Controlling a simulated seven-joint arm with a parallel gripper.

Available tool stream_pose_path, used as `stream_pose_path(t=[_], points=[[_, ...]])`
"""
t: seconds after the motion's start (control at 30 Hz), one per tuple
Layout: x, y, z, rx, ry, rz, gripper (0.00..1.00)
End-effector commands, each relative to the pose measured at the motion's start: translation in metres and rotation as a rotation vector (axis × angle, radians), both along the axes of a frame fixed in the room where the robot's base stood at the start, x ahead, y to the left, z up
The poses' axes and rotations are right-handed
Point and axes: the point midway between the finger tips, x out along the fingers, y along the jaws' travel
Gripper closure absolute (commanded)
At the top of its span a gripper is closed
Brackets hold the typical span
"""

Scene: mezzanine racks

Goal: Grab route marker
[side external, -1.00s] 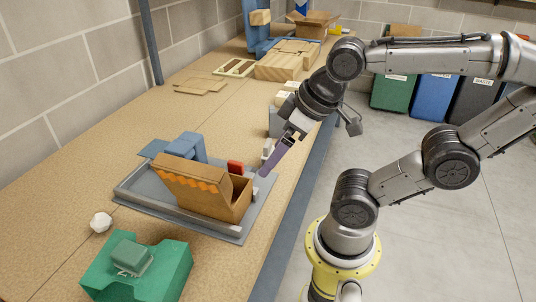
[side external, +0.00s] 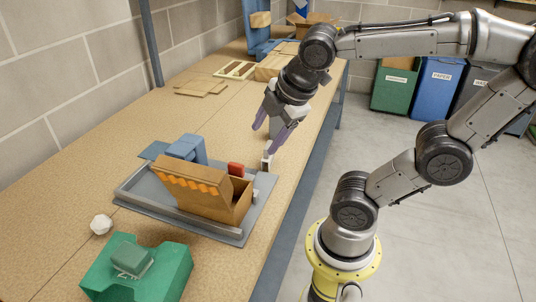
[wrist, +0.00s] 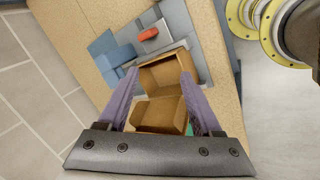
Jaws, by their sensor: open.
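Nothing in view is plainly labelled as the route marker. A small red piece (side external: 236,169) stands at the back of a grey tray (side external: 133,197), behind an open cardboard box (side external: 205,190). The red piece also shows in the wrist view (wrist: 148,34), beyond the box. A small pale upright piece (side external: 267,164) stands at the tray's right edge. My gripper (side external: 263,141) is open and empty, with purple fingers pointing down above the tray's back right corner. In the wrist view my gripper's fingers (wrist: 160,73) frame the box, which lies below them.
A blue fixture (side external: 187,148) stands at the tray's back left. Flat boards (side external: 202,88) lie farther back. The bench between them and the tray is mostly clear.

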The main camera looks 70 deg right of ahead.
Motion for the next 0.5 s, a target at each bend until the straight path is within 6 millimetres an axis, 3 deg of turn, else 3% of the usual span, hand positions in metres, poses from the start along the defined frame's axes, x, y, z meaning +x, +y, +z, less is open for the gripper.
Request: stream_pose_path(t=[0.17, 0.3, 0.5], points=[[0.029, -0.040, -0.008, -0.265, 0.202, 0.326, 0.34], [0.050, -0.081, -0.027, -0.402, 0.412, 0.553, 0.34], [0.055, -0.116, -0.058, -0.385, 0.562, 0.579, 0.34]])
